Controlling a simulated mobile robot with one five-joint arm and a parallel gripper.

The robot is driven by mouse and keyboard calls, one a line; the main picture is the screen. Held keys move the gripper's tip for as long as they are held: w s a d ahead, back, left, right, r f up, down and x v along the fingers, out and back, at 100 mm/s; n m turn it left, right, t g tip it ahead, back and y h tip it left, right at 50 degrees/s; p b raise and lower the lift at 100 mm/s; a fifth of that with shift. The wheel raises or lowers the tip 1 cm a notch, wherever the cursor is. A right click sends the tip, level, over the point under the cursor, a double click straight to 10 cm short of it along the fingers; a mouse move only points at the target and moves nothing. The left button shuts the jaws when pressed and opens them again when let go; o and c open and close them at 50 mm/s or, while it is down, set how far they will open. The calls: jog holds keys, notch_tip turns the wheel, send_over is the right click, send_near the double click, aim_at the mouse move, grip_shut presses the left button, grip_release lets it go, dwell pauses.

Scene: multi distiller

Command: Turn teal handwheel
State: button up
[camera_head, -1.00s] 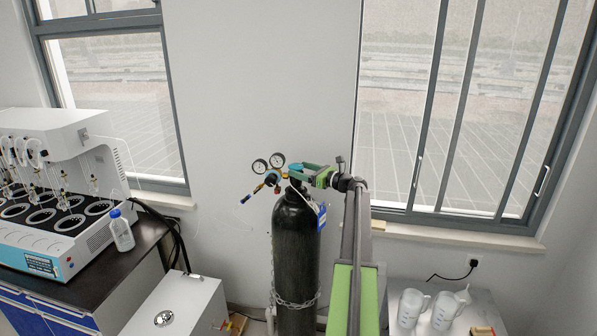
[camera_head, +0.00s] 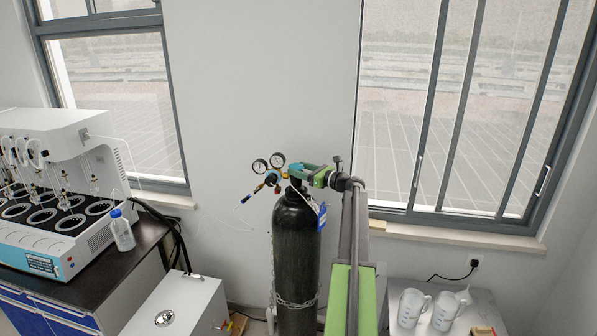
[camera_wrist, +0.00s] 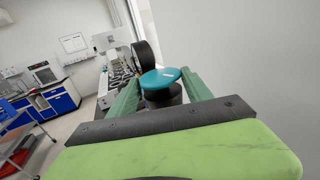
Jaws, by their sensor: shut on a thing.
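The teal handwheel (camera_wrist: 161,77) is a round disc on top of the cylinder's valve. In the wrist view it sits between the two green fingers of my gripper (camera_wrist: 160,84), which are shut on it from both sides. In the head view my gripper (camera_head: 307,172) reaches in from the right at the top of the black gas cylinder (camera_head: 296,252).
Two pressure gauges (camera_head: 269,162) and a regulator sit just left of the valve. The white distiller (camera_head: 60,150) and a blue-capped bottle (camera_head: 121,231) are on the left bench. A white box (camera_head: 180,305) stands in front. Two white jugs (camera_head: 428,309) are at lower right.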

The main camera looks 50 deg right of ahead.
jog(key=shift+s+a+m+h, duration=0.1)
jog(key=shift+a+m+h, duration=0.2)
jog(key=shift+m+h, duration=0.55)
jog(key=shift+a+m+h, duration=0.25)
jog(key=shift+m+h, duration=0.2)
jog(key=shift+h, duration=0.7)
jog(key=m+g+h, duration=0.1)
jog(key=m+h, duration=0.1)
jog(key=h, duration=0.1)
jog(key=m+h, duration=0.2)
jog(key=h, duration=0.2)
jog(key=shift+a+m+g, duration=0.2)
jog(key=shift+m+g, duration=0.1)
jog(key=shift+g, duration=0.1)
jog(key=m+g+h, duration=0.2)
jog(key=h, duration=0.1)
jog(key=w+m+g+h, duration=0.1)
jog(key=m+g+h, duration=0.2)
jog(key=shift+a, duration=0.15)
jog(key=shift+r+m+g+h, duration=0.1)
jog(key=shift+m+g+h, duration=1)
jog(key=shift+g, duration=0.5)
jog(key=shift+m, duration=0.3)
jog(key=o, duration=1.2)
